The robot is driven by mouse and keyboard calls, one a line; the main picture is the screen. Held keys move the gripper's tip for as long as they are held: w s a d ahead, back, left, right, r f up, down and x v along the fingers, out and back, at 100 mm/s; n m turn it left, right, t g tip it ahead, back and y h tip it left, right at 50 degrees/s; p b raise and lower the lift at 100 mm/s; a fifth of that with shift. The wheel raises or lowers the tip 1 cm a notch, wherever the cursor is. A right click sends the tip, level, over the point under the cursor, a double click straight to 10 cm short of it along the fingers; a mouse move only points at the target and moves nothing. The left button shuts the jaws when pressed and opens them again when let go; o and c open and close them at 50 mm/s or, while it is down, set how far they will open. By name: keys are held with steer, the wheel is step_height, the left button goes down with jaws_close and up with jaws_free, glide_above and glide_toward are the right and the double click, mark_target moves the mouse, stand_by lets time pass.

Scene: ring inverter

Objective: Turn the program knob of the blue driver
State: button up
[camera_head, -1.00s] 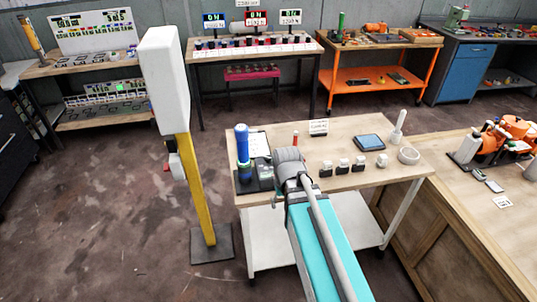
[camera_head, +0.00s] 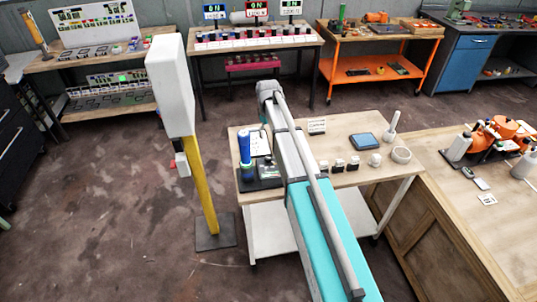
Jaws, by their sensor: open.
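A blue upright cylinder with a green band near its foot (camera_head: 244,150) stands on a dark base at the left of the near table; it may be the blue driver, but I cannot make out a program knob. A display with a blue face (camera_head: 214,11) also stands on the back bench. My arm reaches from the bottom of the view over the near table, its grey end joint raised to the right of and above the blue cylinder. My gripper's fingers are hidden behind the arm.
Open floor lies beyond the table.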

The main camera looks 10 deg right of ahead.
mark_target(268, 158)
steer(key=shift+f, duration=0.15)
step_height(268, 158, down, 14)
steer(key=b, duration=1.3)
steer(key=shift+r+b, duration=0.25)
steer(key=shift+b, duration=0.15)
stand_by(0.4)
jaws_close()
